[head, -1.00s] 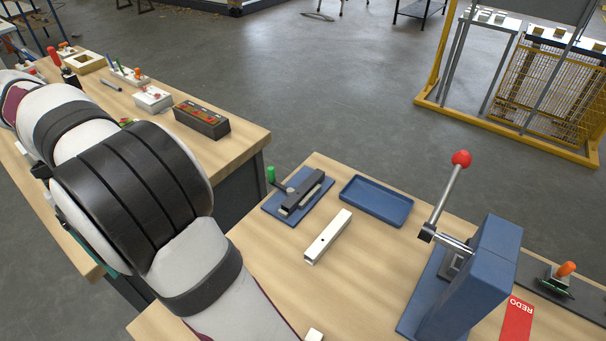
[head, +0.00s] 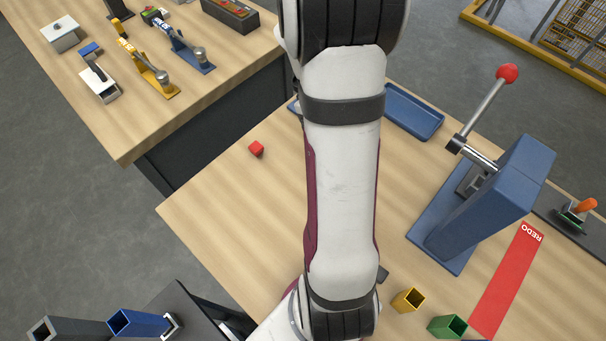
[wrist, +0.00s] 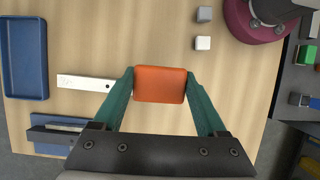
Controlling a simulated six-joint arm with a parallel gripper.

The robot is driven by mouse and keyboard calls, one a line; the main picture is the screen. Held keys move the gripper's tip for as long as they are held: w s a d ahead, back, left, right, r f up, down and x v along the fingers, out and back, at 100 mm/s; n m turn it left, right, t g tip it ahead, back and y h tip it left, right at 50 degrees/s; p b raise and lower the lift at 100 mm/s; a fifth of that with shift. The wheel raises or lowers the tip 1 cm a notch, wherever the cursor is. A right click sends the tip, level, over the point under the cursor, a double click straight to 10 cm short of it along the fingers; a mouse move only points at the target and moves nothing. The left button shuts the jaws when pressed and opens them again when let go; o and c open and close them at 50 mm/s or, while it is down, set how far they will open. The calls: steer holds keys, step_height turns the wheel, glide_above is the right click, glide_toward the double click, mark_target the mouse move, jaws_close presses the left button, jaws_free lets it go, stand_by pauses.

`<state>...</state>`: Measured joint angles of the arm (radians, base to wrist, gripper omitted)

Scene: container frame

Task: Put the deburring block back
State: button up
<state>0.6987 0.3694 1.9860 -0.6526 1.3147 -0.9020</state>
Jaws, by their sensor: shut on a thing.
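The deburring block appears to be the orange block (wrist: 160,84) in the wrist view. My gripper (wrist: 160,88) has its green fingers on the left and right sides of the block, shut on it. The block shows against the bare wooden table, and I cannot tell its height above it. In the head view my arm hides the gripper and the block. A blue fixture with a dark bar (wrist: 55,133) lies at the lower left of the wrist view, partly covered by my gripper.
A white bar (wrist: 85,82) lies left of the block, and a blue tray (wrist: 42,55) beyond it. A blue press (head: 490,195) with a red-knobbed lever stands right. Grey cubes (wrist: 203,43) lie near my base.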

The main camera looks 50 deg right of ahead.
steer(key=s+d+f, duration=0.1)
steer(key=s+f, duration=0.2)
steer(key=s, duration=0.2)
steer(key=w+a+f, duration=0.1)
steer(key=w+f, duration=0.1)
steer(key=w, duration=0.1)
steer(key=w+a+f, duration=0.1)
steer(key=w+f, duration=0.1)
steer(key=w, duration=0.1)
steer(key=w+a+f, duration=0.1)
steer(key=w+f, duration=0.1)
steer(key=w, duration=0.2)
steer(key=shift+w+a+f, duration=0.1)
steer(key=shift+a+f, duration=0.05)
steer(key=shift+f, duration=0.15)
steer(key=shift+w+a+f, duration=0.1)
steer(key=shift+w+f, duration=0.05)
steer(key=shift+f, duration=0.95)
steer(key=shift+w+f, duration=0.1)
steer(key=shift+f, duration=0.95)
steer(key=shift+f, duration=0.1)
steer(key=o, duration=1.2)
steer(key=shift+o, duration=0.2)
